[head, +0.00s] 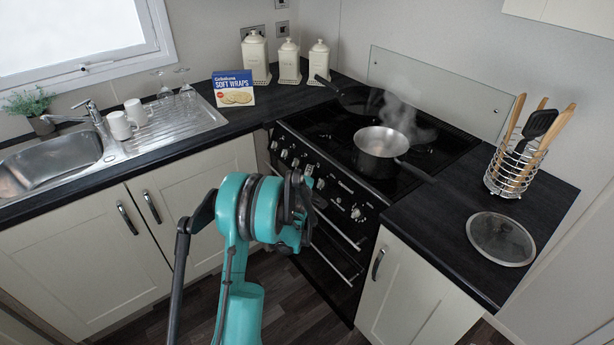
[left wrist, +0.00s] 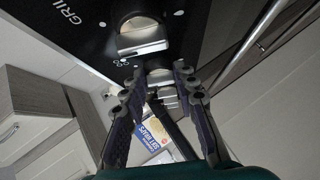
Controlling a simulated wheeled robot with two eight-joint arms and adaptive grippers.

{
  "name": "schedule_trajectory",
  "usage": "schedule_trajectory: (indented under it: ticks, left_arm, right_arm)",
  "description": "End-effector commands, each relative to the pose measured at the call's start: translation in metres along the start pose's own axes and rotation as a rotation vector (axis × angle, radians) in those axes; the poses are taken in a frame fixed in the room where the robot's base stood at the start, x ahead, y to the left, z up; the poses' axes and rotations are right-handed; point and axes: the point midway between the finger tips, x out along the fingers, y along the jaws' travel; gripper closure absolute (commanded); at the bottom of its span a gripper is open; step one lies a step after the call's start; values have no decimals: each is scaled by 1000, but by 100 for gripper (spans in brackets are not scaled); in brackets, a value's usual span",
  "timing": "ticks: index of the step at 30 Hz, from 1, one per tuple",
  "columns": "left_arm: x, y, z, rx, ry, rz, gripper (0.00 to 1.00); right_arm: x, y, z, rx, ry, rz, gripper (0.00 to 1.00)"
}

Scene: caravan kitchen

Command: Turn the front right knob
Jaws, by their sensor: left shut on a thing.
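The black cooker (head: 330,235) has a row of silver knobs along its front panel; the rightmost one in the head view (head: 356,213) is uncovered. My left gripper (head: 300,190) is at this panel, and my teal arm hides part of it. In the left wrist view, the fingers of this gripper (left wrist: 160,82) are shut around a silver knob (left wrist: 158,75). Another knob (left wrist: 142,36) sits beside it, near the lettering "GRIL". I cannot tell which burner the held knob serves. My right gripper is not in view.
A steaming saucepan (head: 378,145) and a dark frying pan (head: 362,98) stand on the hob. A glass lid (head: 500,239) and a utensil rack (head: 508,183) are on the right counter. Oven handles (head: 338,263) run below the panel. A sink (head: 50,164) is at left.

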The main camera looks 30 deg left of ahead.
Motion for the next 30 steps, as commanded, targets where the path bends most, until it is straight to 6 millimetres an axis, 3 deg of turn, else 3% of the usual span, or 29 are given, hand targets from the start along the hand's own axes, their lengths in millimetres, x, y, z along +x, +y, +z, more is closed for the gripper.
schedule_trajectory:
  ticks: [4,5,6,7,19,30]
  left_arm:
    - [0,0,0,0,0,-1,100]
    - [0,0,0,0,0,-1,64]
    - [0,0,0,0,0,-1,53]
    - [0,0,0,-1,0,-1,50]
    - [-8,0,0,-1,0,-1,50]
    - [-84,0,0,0,-1,-1,50]
  right_arm:
    - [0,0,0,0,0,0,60]
    - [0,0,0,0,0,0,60]
    - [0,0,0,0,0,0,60]
    - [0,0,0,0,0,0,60]
    - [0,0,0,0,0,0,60]
    - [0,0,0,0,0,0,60]
